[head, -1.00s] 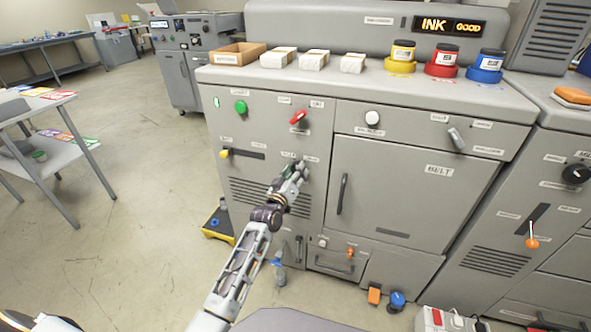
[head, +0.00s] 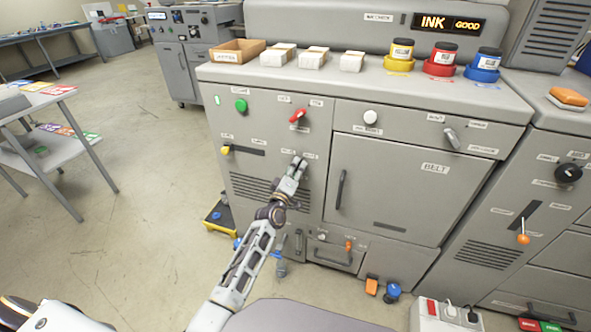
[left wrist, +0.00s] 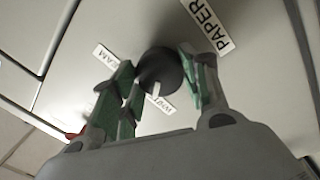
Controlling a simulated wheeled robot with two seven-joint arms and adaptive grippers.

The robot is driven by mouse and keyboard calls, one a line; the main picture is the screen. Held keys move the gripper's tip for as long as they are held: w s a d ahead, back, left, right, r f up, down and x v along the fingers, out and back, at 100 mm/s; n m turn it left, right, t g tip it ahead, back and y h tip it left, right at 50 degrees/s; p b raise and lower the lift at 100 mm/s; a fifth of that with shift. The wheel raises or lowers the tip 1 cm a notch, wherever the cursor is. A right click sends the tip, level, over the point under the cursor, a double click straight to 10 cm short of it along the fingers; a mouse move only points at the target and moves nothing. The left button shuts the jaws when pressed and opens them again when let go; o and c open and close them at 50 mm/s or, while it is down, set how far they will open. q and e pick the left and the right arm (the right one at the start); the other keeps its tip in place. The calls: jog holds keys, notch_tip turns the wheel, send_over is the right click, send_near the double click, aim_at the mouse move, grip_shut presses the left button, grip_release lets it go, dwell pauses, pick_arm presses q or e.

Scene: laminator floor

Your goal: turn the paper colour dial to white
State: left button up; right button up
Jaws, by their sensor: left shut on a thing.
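The paper colour dial (left wrist: 161,68) is a dark round knob on the grey machine front, seen in the left wrist view under a PAPER label (left wrist: 208,24). A label ending in "EAM" (left wrist: 104,55) is to its left, and a partly covered label (left wrist: 162,103), seemingly WHITE, is just below it. A white mark on the dial points down toward that lower label. My left gripper (left wrist: 158,88) has its green-padded fingers on both sides of the dial, shut on it. In the head view my left gripper (head: 298,165) is against the left panel and hides the dial. My right gripper is not in view.
A red lever (head: 298,115) and green button (head: 240,105) are above the gripper on the machine. A yellow-tipped slider (head: 226,150) is left of it, and a door handle (head: 342,188) right. Open floor lies left of the machine.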

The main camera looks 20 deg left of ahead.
pick_arm(q)
jog(key=shift+a+r, duration=0.1)
jog(key=o, duration=1)
jog(key=shift+o, duration=0.2)
jog(key=shift+s, duration=0.15)
jog(key=s+f, duration=0.1)
jog(key=s, duration=1)
jog(key=shift+s+a, duration=0.3)
jog(key=shift+a, duration=0.05)
jog(key=shift+f, duration=0.1)
